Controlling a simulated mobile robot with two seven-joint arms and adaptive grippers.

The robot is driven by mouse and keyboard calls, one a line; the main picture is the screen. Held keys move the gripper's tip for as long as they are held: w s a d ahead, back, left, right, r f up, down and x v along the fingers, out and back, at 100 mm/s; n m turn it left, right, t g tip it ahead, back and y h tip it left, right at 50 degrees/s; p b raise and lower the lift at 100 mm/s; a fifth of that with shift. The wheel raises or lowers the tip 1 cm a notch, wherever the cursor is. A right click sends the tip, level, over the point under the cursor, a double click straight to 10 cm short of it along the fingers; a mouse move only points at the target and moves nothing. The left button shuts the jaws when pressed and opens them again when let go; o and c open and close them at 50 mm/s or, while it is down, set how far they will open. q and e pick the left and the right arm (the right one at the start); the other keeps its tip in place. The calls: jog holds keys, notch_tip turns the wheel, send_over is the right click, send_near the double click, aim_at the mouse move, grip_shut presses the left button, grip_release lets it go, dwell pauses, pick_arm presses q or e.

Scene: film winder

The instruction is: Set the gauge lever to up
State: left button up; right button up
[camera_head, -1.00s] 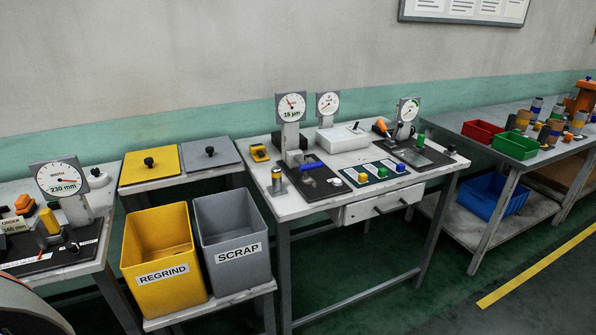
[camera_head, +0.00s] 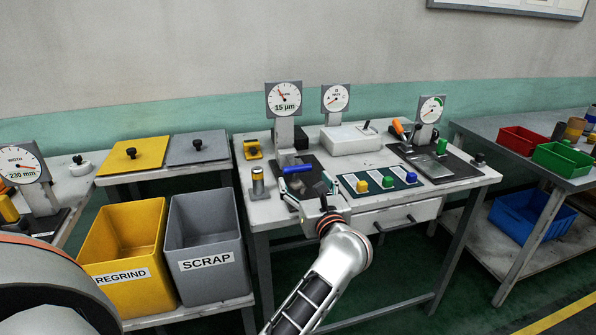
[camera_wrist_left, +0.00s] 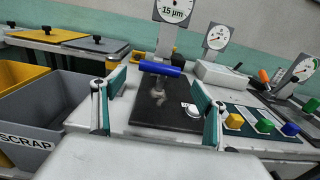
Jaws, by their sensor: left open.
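The thickness gauge (camera_head: 284,99) reads 15 µm and stands at the back left of the middle table. A lever with a blue handle (camera_head: 297,169) lies crosswise low in front of its post, over a black base plate; it also shows in the left wrist view (camera_wrist_left: 160,68). I cannot tell the lever's exact position. My left gripper (camera_head: 310,191) is over the front of this plate, open and empty, just in front of the blue handle. In the left wrist view the two fingers (camera_wrist_left: 158,110) are wide apart, with the handle beyond and between them. My right gripper is not in view.
Yellow, green and blue buttons (camera_head: 387,181) sit on a panel right of the gripper. A small metal cylinder with a yellow band (camera_head: 258,182) stands to the left. A white box with a black switch (camera_head: 350,139) is behind. Regrind (camera_head: 124,250) and scrap (camera_head: 205,235) bins stand left.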

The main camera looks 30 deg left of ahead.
aim_at(298, 170)
pick_arm(q)
jog(key=x, duration=0.7)
jog(key=shift+w+a, duration=0.1)
jog(key=shift+a, duration=0.1)
jog(key=shift+r, duration=0.1)
jog(key=c, duration=1.6)
